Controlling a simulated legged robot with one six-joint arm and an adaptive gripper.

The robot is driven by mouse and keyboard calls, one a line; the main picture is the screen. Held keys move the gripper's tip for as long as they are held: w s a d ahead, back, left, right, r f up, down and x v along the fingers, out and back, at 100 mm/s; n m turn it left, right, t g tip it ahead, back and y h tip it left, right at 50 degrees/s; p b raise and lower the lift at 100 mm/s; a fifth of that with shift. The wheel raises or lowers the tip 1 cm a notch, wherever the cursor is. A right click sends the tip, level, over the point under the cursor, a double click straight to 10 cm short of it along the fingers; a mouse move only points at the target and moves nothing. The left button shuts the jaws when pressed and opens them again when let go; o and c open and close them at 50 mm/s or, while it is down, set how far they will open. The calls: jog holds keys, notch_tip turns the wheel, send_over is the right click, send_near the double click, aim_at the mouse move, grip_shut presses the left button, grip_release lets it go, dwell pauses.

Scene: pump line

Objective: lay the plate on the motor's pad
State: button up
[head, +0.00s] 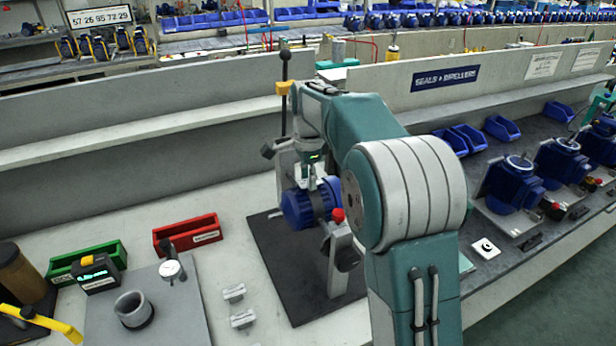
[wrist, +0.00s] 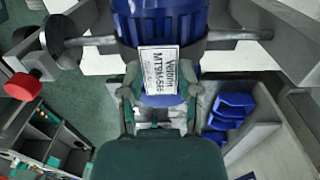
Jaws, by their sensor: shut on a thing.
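The blue ribbed motor (head: 298,207) sits in a grey stand on a dark mat in the head view. In the wrist view the motor (wrist: 160,20) fills the top middle, with a dark band around it. The plate (wrist: 158,68) is a small white rectangle with dark print, slightly tilted, in front of the motor. My gripper (wrist: 160,93) is shut on it at its lower end. In the head view my gripper (head: 309,176) is just above the motor, partly hidden by my arm. The pad is hidden; I cannot tell whether the plate touches the motor.
A red knob (head: 338,215) sits on the stand. A red bin (head: 188,235) and green bin (head: 85,262) stand left. The bench between the red bin and mat is clear.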

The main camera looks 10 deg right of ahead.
jog(key=shift+f, duration=0.1)
jog(key=o, duration=0.8)
jog(key=shift+o, duration=1.2)
jog(key=shift+r, duration=2.5)
